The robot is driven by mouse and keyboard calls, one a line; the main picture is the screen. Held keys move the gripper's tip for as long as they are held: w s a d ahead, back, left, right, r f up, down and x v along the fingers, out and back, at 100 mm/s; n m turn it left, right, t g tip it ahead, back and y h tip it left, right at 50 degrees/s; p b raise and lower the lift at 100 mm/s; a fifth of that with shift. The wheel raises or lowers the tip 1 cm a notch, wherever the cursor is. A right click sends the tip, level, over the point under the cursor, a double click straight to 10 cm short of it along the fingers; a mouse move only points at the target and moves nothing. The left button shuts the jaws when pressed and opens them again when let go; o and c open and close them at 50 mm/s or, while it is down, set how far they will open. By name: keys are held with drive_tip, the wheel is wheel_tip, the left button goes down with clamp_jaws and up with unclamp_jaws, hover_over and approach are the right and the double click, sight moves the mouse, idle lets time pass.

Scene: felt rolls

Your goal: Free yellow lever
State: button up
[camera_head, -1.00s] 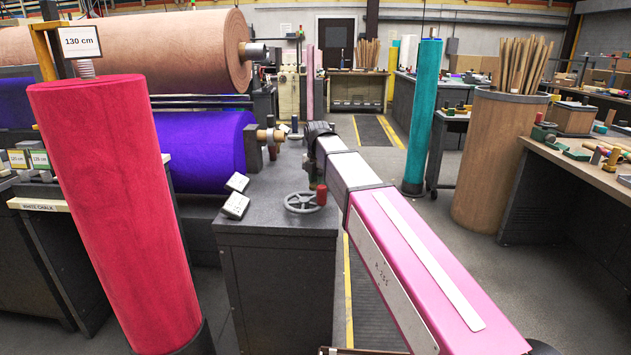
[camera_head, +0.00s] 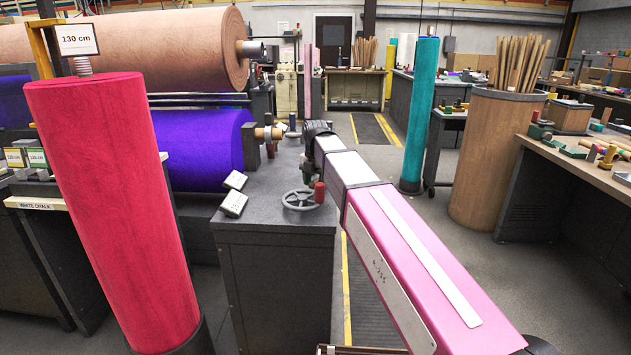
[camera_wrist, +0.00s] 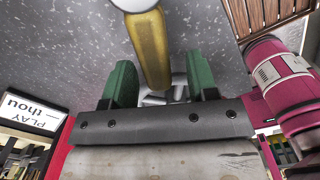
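A yellow lever (camera_wrist: 152,52), a smooth bar with a pale round end at the top edge, shows in the wrist view against a grey speckled surface. My gripper (camera_wrist: 159,68) has two green fingers spread apart, one on each side of the lever. The lever's lower end lies between them, with visible gaps on both sides, so it is not gripped. In the head view my gripper (camera_head: 317,130) is a dark shape at the end of my pink and white arm, over the back of a grey cabinet (camera_head: 272,285). The lever is hidden there.
The cabinet top carries a handwheel (camera_head: 301,200), a red knob (camera_head: 320,191) and two small white boxes. A purple roll (camera_head: 200,150) lies behind it. A tall red roll (camera_head: 115,200) stands at left, a teal roll (camera_head: 420,115) at right. The floor aisle behind is clear.

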drive_tip(key=shift+w+r, duration=0.1)
drive_tip(key=shift+w, duration=0.1)
drive_tip(key=shift+r, duration=0.25)
wheel_tip(320, 180, up, 10)
drive_tip(key=shift+s, duration=0.15)
idle(0.4)
